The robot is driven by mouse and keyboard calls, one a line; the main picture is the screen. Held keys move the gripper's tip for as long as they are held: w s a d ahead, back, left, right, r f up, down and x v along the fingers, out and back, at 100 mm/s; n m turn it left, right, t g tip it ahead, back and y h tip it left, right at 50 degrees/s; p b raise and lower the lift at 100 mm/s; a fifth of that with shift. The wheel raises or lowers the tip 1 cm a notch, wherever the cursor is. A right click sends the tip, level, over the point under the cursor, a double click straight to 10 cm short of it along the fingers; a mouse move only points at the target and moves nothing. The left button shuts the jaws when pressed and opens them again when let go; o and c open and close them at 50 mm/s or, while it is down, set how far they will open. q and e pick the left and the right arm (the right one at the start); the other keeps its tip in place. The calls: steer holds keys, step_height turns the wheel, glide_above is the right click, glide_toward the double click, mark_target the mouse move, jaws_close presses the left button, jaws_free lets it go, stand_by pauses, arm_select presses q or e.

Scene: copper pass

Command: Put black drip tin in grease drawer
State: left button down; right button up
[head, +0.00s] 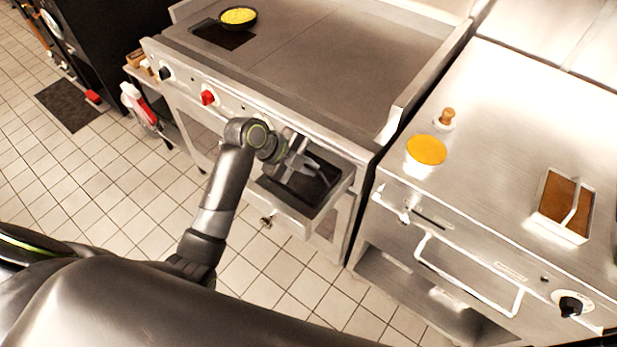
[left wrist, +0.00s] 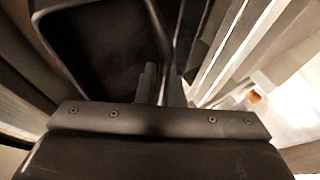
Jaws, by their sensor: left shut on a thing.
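The grease drawer (head: 283,207) is pulled out of the front of the griddle unit. The black drip tin (head: 322,184) shows inside the drawer's outline in the head view. My left gripper (head: 299,168) is above the drawer, shut on the tin's rim. In the left wrist view the dark tin (left wrist: 105,50) fills the upper left, with its rim passing between the fingers (left wrist: 163,88). I cannot tell whether the tin's base touches the drawer floor. My right gripper is not in view.
The griddle (head: 330,50) has a small pan of yellow food (head: 238,17) at its back left. On the right counter are a yellow-topped container (head: 426,151), a wooden-knobbed tool (head: 445,118) and a brown-filled tray (head: 566,205).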

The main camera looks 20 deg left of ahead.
mark_target(305, 177)
arm_select(q)
step_height(305, 177, down, 5)
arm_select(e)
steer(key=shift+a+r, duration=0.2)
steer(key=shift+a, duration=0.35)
arm_select(q)
steer(key=shift+f, duration=0.1)
steer(key=c, duration=1.6)
jaws_free()
steer(key=shift+o, duration=0.2)
steer(key=v, duration=1.2)
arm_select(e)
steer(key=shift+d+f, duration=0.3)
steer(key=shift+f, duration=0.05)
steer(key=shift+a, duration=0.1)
